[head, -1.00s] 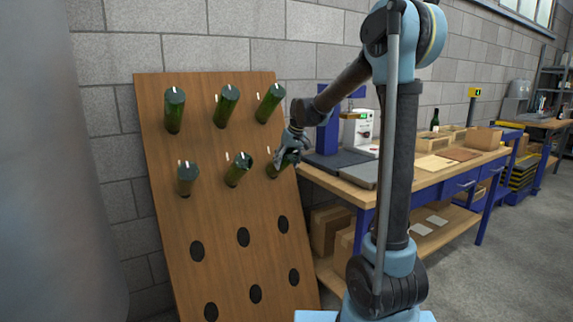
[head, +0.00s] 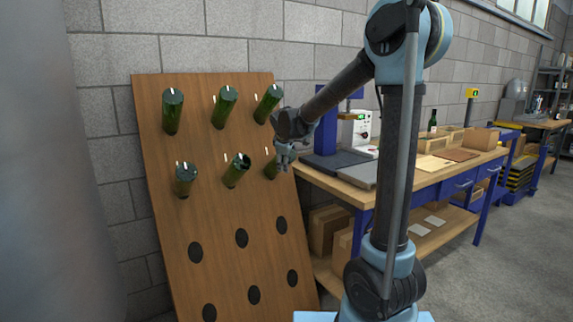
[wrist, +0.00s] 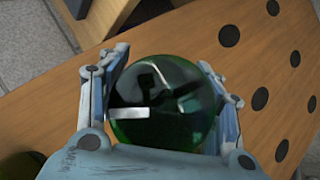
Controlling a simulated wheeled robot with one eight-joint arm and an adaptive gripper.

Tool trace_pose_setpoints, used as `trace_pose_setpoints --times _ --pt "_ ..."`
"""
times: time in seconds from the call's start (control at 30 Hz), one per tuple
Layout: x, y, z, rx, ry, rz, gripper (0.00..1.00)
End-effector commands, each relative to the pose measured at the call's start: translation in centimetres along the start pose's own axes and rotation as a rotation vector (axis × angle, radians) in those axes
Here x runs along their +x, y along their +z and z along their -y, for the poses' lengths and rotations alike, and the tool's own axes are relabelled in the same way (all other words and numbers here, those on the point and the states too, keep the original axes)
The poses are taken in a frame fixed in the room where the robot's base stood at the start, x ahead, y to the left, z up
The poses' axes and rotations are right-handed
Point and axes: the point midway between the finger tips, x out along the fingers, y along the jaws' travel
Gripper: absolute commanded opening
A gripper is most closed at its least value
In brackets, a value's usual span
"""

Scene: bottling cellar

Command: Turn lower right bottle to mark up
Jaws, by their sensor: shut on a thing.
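The lower right bottle (head: 271,169) is green and sits neck-in in the wooden board. My gripper (head: 284,154) is shut around its base end and partly hides it in the head view. In the wrist view, the round green bottle base (wrist: 170,85) lies between the fingers of my gripper (wrist: 165,98). A white mark (wrist: 129,113) on the base runs from near its middle to the left edge of the picture's bottle outline, roughly toward the board's upper end.
The wooden board (head: 215,140) holds several other green bottles, including the lower middle one (head: 236,171) close by on the left. Empty holes (head: 242,238) lie below. A workbench (head: 400,178) stands close on the right.

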Motion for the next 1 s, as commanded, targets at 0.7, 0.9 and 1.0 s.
trace_pose_setpoints --times 0.7,0.9,1.0 --pt "-0.07 -0.13 -0.83 -0.442 0.247 0.002 0.35" --pt "-0.08 -0.15 -0.89 -0.479 0.267 0.002 0.35" --pt "-0.09 -0.16 -0.9 -0.486 0.271 0.002 0.35"
